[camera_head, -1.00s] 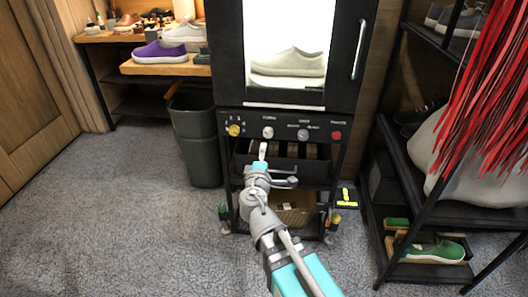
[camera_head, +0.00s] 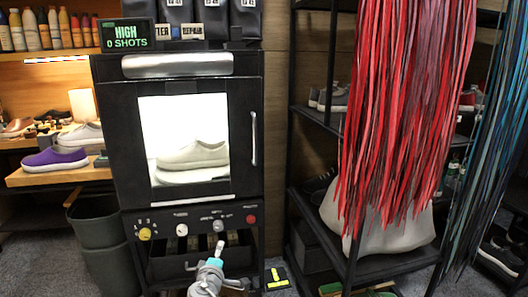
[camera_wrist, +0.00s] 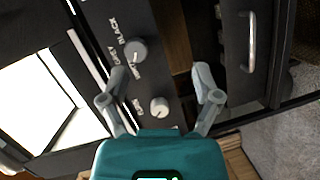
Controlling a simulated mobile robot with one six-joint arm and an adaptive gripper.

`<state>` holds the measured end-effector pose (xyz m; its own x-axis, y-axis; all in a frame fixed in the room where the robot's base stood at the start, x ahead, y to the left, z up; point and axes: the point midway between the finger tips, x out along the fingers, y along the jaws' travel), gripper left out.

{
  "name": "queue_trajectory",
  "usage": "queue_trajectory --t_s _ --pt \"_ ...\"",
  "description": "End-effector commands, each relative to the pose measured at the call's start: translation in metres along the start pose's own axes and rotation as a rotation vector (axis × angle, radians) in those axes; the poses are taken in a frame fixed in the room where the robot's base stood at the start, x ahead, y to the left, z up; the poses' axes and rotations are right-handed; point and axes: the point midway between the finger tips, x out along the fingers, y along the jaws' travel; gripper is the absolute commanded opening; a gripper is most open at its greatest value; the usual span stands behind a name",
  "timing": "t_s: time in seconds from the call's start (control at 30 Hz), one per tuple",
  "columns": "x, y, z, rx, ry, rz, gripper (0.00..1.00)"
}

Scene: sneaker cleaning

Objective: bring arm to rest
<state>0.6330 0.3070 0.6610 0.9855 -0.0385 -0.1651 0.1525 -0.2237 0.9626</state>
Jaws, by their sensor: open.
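My gripper (camera_wrist: 160,88) is open and empty in the wrist view, its two grey fingers spread in front of the black cabinet's knob panel. In the head view my gripper (camera_head: 213,258) is at the bottom, in front of the lower part of the black cabinet (camera_head: 105,110). The cabinet's lit chamber holds a pale sneaker (camera_head: 192,153). Knobs sit on the panel below: a yellow knob (camera_head: 145,234), a white knob (camera_head: 182,230) and a red button (camera_head: 251,219). I cannot tell how far the fingers are from the panel.
A dark bin (camera_head: 95,222) stands left of the cabinet, near a shelf with a purple sneaker (camera_head: 54,159). A black rack (camera_head: 322,130) stands at right with a grey bag (camera_head: 400,235). Red strips (camera_head: 400,100) hang before it. A silver handle (camera_wrist: 249,42) shows in the wrist view.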

Motion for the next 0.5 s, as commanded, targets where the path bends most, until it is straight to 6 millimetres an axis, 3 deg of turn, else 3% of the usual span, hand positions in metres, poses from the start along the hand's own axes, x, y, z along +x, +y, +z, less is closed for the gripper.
queue_trajectory --t_s 0.03,0.2,0.5 --pt "0.008 0.002 0.022 0.039 -0.059 -0.024 0.81" --pt "0.023 -0.004 0.088 0.174 -0.247 -0.118 0.81" --pt "0.026 -0.024 0.191 0.412 -0.557 -0.300 0.81"
